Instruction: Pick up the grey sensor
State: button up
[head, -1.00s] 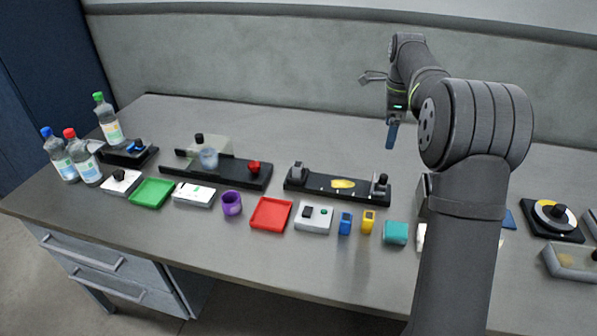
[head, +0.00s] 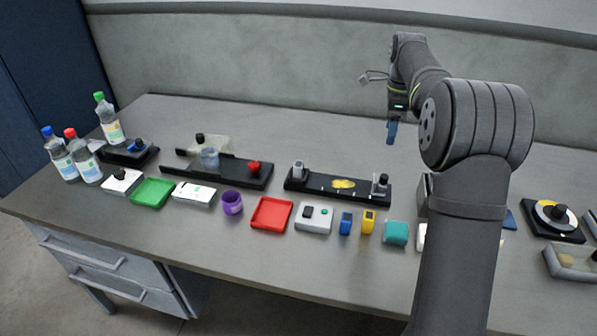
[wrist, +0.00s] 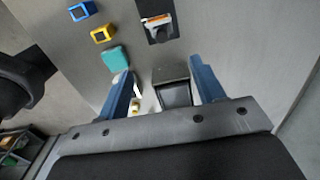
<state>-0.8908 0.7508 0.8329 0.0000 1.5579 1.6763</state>
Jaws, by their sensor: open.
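In the wrist view, a grey box with a dark recessed face (wrist: 173,90) shows between my fingers, below them. Its edge appears in the head view (head: 424,190), mostly hidden by my arm. I cannot tell whether this is the grey sensor; no other part is clearly one. My gripper (head: 391,133) has blue fingers and hangs above the back of the table. In the wrist view my gripper (wrist: 162,68) is open, with nothing held between the fingers.
A black fixture (head: 325,189) with grey end blocks and a yellow patch lies left of my gripper. Blue (head: 345,223), yellow (head: 367,221) and teal (head: 396,233) blocks stand in front. A black turntable (head: 556,219) is at right. The table's back is clear.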

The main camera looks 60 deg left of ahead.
jog(key=s+a, duration=0.9)
jog(key=a, duration=0.2)
send_over(298, 164)
jog(key=f, duration=0.1)
notch_tip(298, 164, down, 11)
jog(key=shift+r, duration=0.1)
jog(key=shift+f, duration=3.25)
jog(key=c, duration=1.1)
jog(key=shift+r, duration=0.1)
